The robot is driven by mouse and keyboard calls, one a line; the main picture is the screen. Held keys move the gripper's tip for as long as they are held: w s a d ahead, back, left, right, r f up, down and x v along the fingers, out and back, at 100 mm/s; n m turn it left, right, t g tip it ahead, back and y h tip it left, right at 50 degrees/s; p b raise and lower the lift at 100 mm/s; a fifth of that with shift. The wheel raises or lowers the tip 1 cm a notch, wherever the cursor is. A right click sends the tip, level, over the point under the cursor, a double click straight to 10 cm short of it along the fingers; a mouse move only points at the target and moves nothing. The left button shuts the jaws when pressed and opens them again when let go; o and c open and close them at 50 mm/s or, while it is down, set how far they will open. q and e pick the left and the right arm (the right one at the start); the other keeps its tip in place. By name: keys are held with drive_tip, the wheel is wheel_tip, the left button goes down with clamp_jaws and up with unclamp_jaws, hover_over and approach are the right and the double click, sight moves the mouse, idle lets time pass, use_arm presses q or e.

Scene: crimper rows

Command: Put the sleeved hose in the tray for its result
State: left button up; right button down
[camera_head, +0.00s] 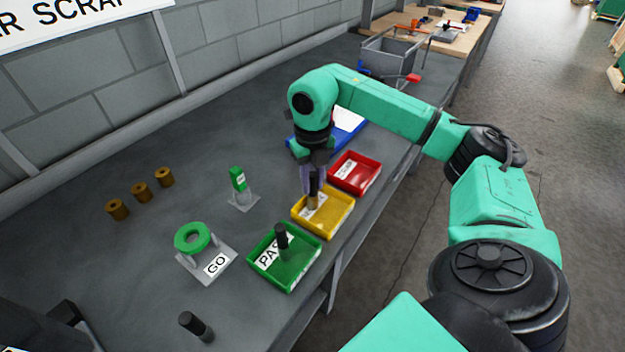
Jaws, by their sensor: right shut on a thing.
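My right gripper (315,172) reaches down over the yellow tray (338,222), shut on a sleeved hose (313,200), a short black piece with a brass-coloured lower part. The hose is upright at the yellow tray; I cannot tell whether it touches the tray floor. The yellow tray's label is partly hidden. Nearer is the green tray (305,277), labelled PASS, with a black piece (281,237) standing in it. Beyond the yellow tray is the red tray (365,188), which looks empty; its label is too small to read. My left gripper is not in view.
A green ring (180,245) on a stand labelled GO and a small green gauge (238,180) stand left of the trays. Three brass sleeves (140,191) stand farther left. A grey bin (388,60) is behind my right arm.

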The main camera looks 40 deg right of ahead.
drive_tip(key=c, duration=0.7)
unclamp_jaws()
drive_tip(key=shift+r, duration=0.25)
wheel_tip(320, 180, up, 7)
drive_tip(key=shift+r+b, duration=0.1)
drive_tip(key=shift+b, duration=0.4)
wheel_tip(320, 180, up, 4)
drive_tip(key=p, duration=0.2)
drive_tip(key=shift+r+p, duration=0.1)
drive_tip(key=shift+p, duration=0.2)
drive_tip(key=shift+r, duration=0.25)
drive_tip(key=shift+f, duration=0.1)
